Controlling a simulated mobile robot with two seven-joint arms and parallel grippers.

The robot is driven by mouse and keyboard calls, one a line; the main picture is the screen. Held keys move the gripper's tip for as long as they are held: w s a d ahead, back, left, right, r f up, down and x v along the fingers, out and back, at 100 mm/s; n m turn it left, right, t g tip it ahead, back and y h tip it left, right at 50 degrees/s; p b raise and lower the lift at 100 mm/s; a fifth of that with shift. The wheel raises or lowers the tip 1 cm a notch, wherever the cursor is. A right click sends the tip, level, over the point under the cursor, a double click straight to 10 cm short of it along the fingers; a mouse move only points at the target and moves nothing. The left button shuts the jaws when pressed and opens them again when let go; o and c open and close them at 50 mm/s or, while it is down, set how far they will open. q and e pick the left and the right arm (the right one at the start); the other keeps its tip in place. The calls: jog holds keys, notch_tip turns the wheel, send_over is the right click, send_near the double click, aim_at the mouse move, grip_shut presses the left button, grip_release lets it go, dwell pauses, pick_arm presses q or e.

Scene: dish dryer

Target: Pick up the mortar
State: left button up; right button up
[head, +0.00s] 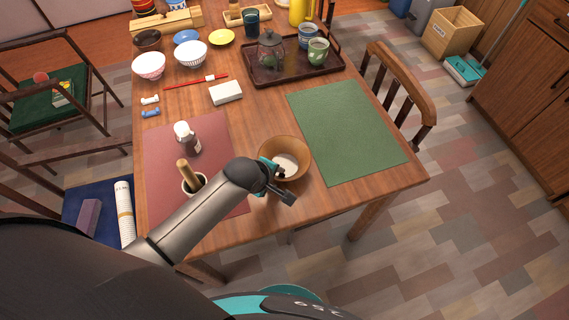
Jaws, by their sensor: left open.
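A small white mortar (196,185) with a wooden pestle (186,171) leaning in it stands on the dark red placemat (160,150), near the table's front left. My left forearm passes in front of it and hides its lower right part. My left gripper (283,184) is open, to the right of the mortar, at the near edge of a wooden bowl (293,144) with something white inside. The gripper overlaps the bowl's near left rim; I cannot tell whether they touch. Nothing shows held between the fingers. My right gripper is out of view.
A bare green placemat (345,130) lies at right. A tray (295,76) with a teapot and cups, several bowls, and a white box (225,92) fill the back. Chairs (400,80) flank the table.

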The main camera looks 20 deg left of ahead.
pick_arm(q)
jog(key=shift+c, duration=0.3)
grip_shut()
dwell(1.1)
